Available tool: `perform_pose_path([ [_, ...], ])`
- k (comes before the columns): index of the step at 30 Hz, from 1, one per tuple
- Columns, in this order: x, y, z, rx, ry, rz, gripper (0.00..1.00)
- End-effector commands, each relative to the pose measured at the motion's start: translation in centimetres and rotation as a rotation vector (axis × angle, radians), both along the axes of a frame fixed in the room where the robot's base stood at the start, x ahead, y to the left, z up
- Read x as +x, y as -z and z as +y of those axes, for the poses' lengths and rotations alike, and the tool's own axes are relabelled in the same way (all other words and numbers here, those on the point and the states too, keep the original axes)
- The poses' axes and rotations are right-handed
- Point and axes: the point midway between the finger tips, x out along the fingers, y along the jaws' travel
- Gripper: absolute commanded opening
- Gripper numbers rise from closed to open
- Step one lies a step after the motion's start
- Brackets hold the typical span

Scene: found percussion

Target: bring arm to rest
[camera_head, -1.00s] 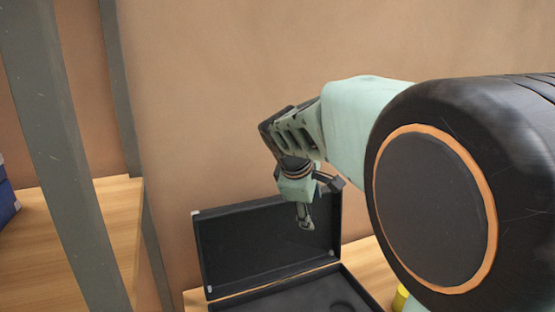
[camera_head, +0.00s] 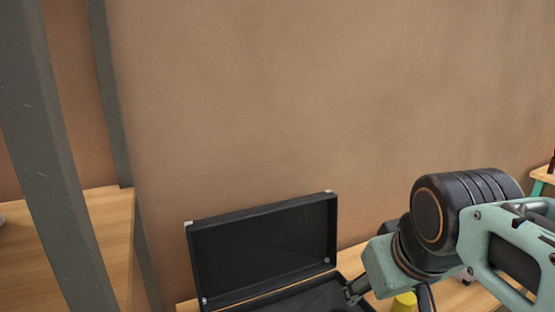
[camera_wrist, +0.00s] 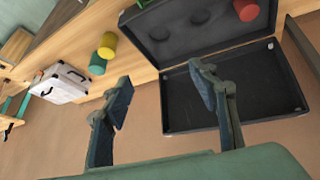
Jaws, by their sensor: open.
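My gripper (camera_head: 357,288) is low at the right of the open black case in the head view, partly hidden by my own arm. In the wrist view my gripper (camera_wrist: 161,74) has its two fingers wide apart with nothing between them. The black case's upright lid (camera_head: 265,245) shows in the head view. The wrist view shows the lid (camera_wrist: 240,95) and the case's tray with round recesses (camera_wrist: 165,50).
A red cylinder (camera_wrist: 246,9) is at the case tray. A yellow cylinder (camera_head: 404,302) stands on the table right of the case. A silver-white case (camera_wrist: 62,82) is further off. A grey post (camera_head: 45,150) rises at left before a wooden surface (camera_head: 105,225). Bare wall fills the back.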

Motion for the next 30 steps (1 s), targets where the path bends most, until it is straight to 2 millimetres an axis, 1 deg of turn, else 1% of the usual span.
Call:
perform_pose_path([
  [1, -1.8, 1.2, 0.8, 0.043, 0.053, 0.013, 0.54],
  [3, -3.8, 2.9, 1.9, 0.099, 0.123, 0.035, 0.54],
  [5, -5.4, 4.3, 2.7, 0.141, 0.184, 0.053, 0.54],
  [6, -5.0, 2.2, 2.8, 0.140, 0.173, 0.050, 0.54],
  [11, -4.9, -0.7, 2.7, 0.136, 0.168, 0.053, 0.54],
  [21, -4.9, -7.6, 2.7, 0.134, 0.164, 0.052, 0.54],
  [25, -4.9, -9.6, 2.7, 0.134, 0.164, 0.052, 0.54],
  [30, -4.9, -11.0, 2.7, 0.134, 0.164, 0.052, 0.54],
])
